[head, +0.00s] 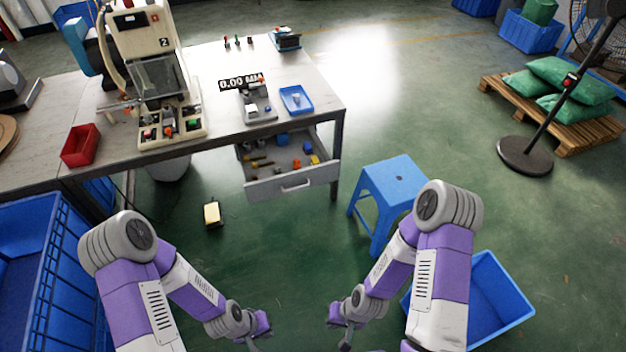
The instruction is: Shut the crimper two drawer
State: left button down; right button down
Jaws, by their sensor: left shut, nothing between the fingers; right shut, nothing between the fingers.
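The crimper two (150,62) is a cream machine marked "2" on the left part of the workbench. A grey drawer (294,184) hangs under the bench to its right. It is pulled open, with its handle on the front and several small coloured items inside. My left gripper (256,342) is shut and empty, low in the picture and well in front of the drawer. My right gripper (346,340) is shut and empty, low and to the right of the left one. Both are apart from the drawer, and their tips are partly cut off or small.
A blue stool (391,178) stands right of the drawer. A blue bin (500,306) is behind my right arm, and a large blue crate (30,260) is at the left.

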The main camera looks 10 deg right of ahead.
aim_at(268, 185)
jog(key=u, duration=0.5)
jog(key=i, duration=1.4)
jog(key=z, duration=0.75)
